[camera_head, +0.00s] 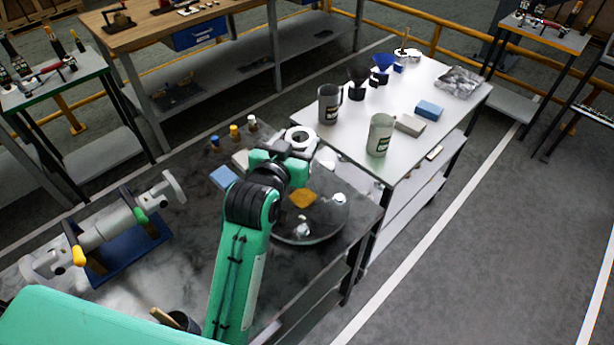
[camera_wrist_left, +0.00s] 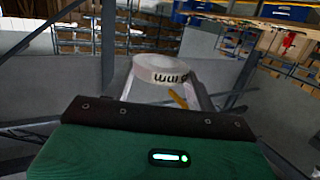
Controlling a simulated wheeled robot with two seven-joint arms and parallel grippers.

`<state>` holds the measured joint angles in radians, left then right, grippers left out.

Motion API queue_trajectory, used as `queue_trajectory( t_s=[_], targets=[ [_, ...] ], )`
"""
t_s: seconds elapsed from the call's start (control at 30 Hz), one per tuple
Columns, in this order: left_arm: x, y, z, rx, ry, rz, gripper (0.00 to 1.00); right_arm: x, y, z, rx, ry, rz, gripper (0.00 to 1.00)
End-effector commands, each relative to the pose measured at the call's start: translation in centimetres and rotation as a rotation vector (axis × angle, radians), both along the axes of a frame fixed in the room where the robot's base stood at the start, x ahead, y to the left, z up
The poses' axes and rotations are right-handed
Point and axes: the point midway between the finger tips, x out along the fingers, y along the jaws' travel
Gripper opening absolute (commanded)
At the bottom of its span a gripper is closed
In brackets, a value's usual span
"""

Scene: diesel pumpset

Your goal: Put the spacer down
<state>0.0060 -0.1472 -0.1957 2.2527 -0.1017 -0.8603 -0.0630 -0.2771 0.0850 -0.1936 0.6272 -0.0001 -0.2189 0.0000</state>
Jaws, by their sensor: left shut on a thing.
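My right gripper is not in view.
A pale blue block (camera_head: 223,177) and several small capped bottles (camera_head: 234,132) stand on the bench. A grey shaft assembly (camera_head: 105,228) rests on a blue stand at left.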

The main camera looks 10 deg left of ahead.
Motion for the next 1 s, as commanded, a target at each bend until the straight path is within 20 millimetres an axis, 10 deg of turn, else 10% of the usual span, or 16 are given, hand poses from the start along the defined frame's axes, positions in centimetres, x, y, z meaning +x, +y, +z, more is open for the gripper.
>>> queue_trajectory(
  t_s=[0.17,0.4,1.0],
  targets=[
    [0.4,-0.4,-0.8,0.005,0.005,-0.010,0.33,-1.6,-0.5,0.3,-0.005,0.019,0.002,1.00],
    [0.3,-0.4,-7.0,0.005,0.007,-0.009,0.33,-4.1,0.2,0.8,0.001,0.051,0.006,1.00],
    [0.3,-0.3,-17.1,0.004,0.003,-0.009,0.33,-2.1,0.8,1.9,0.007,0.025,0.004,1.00]
  ],
)
